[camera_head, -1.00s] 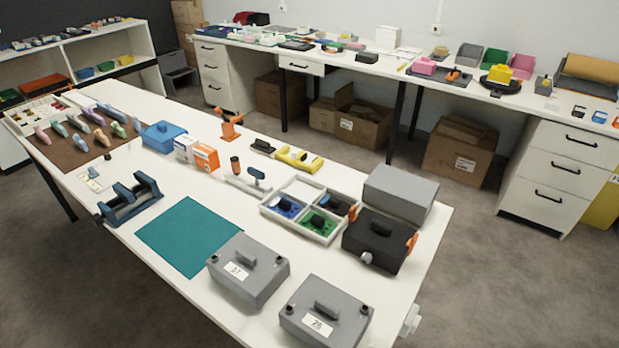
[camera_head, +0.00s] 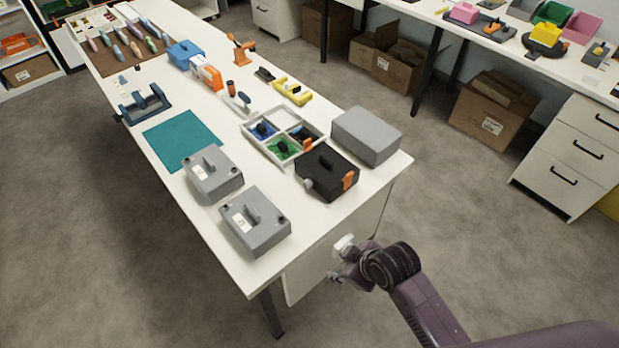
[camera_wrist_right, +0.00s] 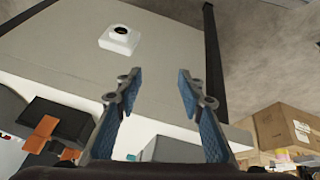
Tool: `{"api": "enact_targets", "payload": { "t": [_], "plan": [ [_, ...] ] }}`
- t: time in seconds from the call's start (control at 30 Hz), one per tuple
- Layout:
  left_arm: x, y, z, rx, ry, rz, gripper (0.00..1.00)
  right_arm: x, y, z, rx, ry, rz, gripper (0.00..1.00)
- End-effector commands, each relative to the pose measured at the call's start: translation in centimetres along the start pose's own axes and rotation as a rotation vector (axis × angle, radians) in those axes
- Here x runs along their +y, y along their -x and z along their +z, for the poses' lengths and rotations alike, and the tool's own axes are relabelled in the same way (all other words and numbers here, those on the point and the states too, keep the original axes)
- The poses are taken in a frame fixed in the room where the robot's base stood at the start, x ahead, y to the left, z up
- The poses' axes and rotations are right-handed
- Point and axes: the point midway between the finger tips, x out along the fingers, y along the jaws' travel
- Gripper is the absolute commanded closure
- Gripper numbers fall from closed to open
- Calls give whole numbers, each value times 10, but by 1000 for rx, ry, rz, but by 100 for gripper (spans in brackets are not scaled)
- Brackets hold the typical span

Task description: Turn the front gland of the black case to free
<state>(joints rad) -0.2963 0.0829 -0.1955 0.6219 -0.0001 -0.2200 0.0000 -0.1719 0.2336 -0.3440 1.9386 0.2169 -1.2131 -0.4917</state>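The black case (camera_head: 327,172) sits closed on the white table near its right end, with an orange latch (camera_head: 349,180) on its side. A small light grey gland (camera_head: 309,184) sticks out of its front. In the right wrist view the black case (camera_wrist_right: 72,117) is at lower left with orange latches; its gland cannot be made out. My right gripper (camera_head: 338,277) is beyond the table's end, lower than the top and apart from the case. In the wrist view its blue-padded fingers (camera_wrist_right: 158,80) are spread and empty. My left gripper is not in view.
A white fitting (camera_head: 344,244) is on the table's end panel close to my right gripper.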

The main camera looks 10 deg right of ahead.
Motion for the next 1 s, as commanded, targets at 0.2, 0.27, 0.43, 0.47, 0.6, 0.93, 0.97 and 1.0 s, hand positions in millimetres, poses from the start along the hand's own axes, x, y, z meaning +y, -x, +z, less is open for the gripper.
{"api": "enact_targets", "payload": {
  "t": [0.2, 0.27, 0.43, 0.47, 0.6, 0.93, 0.97, 1.0],
  "plan": [
    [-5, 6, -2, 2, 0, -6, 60, 26, 4, -61, 84, 349, 0, 64],
    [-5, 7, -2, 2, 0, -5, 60, 34, 4, -76, 103, 448, 6, 64],
    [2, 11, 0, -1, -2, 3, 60, 64, 6, -118, 147, 757, 34, 64],
    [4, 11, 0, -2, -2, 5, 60, 71, 7, -125, 151, 814, 42, 64],
    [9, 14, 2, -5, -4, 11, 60, 103, 13, -152, 161, 1058, 78, 64],
    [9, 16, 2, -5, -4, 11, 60, 137, 18, -173, 156, 1291, 117, 64],
    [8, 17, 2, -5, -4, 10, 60, 137, 17, -173, 156, 1293, 117, 64],
    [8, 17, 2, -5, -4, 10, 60, 137, 14, -174, 157, 1294, 117, 64]
  ]
}}
